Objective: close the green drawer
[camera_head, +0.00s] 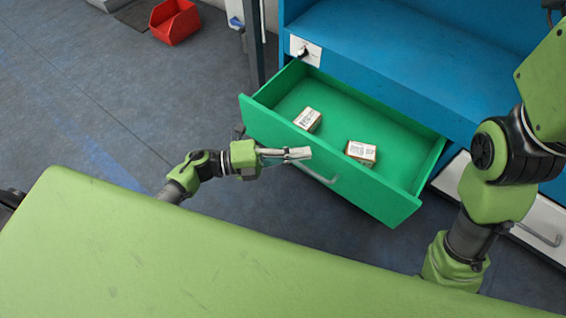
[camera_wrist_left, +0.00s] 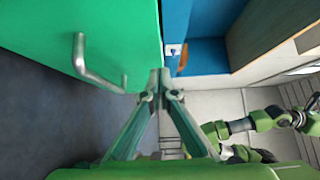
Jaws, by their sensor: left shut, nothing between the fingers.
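The green drawer (camera_head: 385,199) stands pulled out of the blue cabinet in the head view, with two small boxes lying inside, one at the left (camera_head: 307,119) and one nearer the middle (camera_head: 361,152). Its metal handle (camera_head: 318,175) is on the front face. My left gripper (camera_head: 305,153) is shut and empty in front of the drawer face, near the handle. In the left wrist view the shut fingertips (camera_wrist_left: 159,78) are beside the drawer front (camera_wrist_left: 120,25) and its handle (camera_wrist_left: 82,58). I cannot tell whether they touch it. My right gripper is out of view; only my right arm shows.
The blue cabinet (camera_head: 400,60) rises behind the drawer, with a white drawer (camera_head: 530,226) at the lower right. A red bin (camera_head: 174,20) sits on the floor at the upper left. The dark floor (camera_head: 110,110) left of the drawer is clear.

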